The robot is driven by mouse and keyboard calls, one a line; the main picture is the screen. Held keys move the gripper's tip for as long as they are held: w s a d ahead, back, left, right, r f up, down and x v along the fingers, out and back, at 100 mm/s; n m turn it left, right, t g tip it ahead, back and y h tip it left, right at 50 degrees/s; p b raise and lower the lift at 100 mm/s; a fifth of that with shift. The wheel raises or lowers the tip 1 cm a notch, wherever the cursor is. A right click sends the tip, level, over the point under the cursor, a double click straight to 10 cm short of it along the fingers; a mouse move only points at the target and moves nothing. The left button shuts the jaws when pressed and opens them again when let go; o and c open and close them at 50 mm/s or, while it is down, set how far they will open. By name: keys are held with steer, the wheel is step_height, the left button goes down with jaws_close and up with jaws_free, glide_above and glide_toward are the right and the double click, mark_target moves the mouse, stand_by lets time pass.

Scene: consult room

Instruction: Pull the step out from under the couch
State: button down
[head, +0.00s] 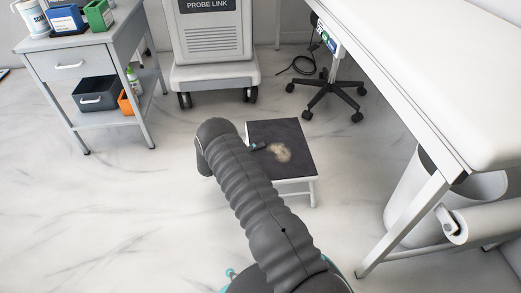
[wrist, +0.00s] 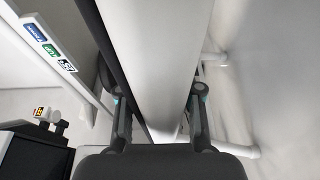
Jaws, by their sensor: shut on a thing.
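The step (head: 298,135) is a low stool with a dark top, a pale worn patch and a white frame. It stands on the floor in the head view, left of the couch (head: 440,75) and apart from the couch's leg in the picture. My arm covers its near left side. In the wrist view my gripper (wrist: 152,85) has one finger on each side of a white rail of the step (wrist: 150,45) and is shut on it. In the head view, most of my gripper is hidden behind my arm; only a small dark and teal part shows over the step.
A grey trolley (head: 85,45) with boxes stands at the left. A wheeled machine (head: 210,35) is behind the step, with a wheeled stool base (head: 328,90) and cable to its right. A white bin (head: 415,200) and paper roll (head: 480,222) are under the couch.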

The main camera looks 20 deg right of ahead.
steer(key=c, duration=0.7)
jaws_free()
steer(key=shift+a, duration=0.15)
steer(key=a, duration=1.1)
steer(key=shift+a, duration=0.4)
steer(key=d, duration=1.2)
